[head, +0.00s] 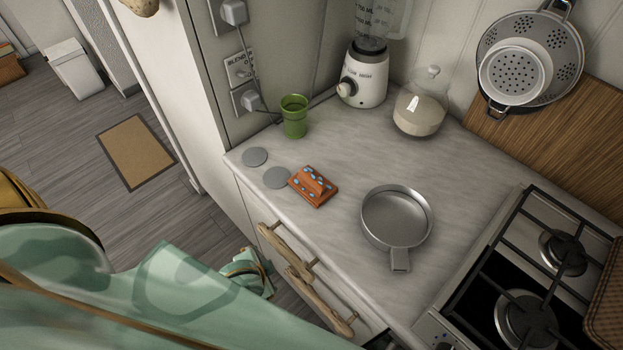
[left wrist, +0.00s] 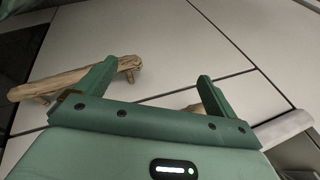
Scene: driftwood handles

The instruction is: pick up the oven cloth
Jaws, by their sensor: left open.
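The oven cloth appears to be the folded orange cloth with blue spots (head: 313,186), lying flat on the pale worktop (head: 340,150) near its front edge. It does not show in the left wrist view. My left gripper (head: 258,268) is below the worktop edge, in front of the drawers and apart from the cloth. In the left wrist view its two green fingers (left wrist: 158,70) are spread with nothing between them. A driftwood handle (left wrist: 75,78) lies by the left finger; I cannot tell whether they touch. My right gripper is not in view.
Two grey discs (head: 265,167) and a green cup (head: 294,116) are left of and behind the cloth. A metal pan (head: 396,216) stands to its right, then the gas hob (head: 540,270). Driftwood drawer handles (head: 285,244) stick out below the worktop edge. Worktop behind the cloth is clear.

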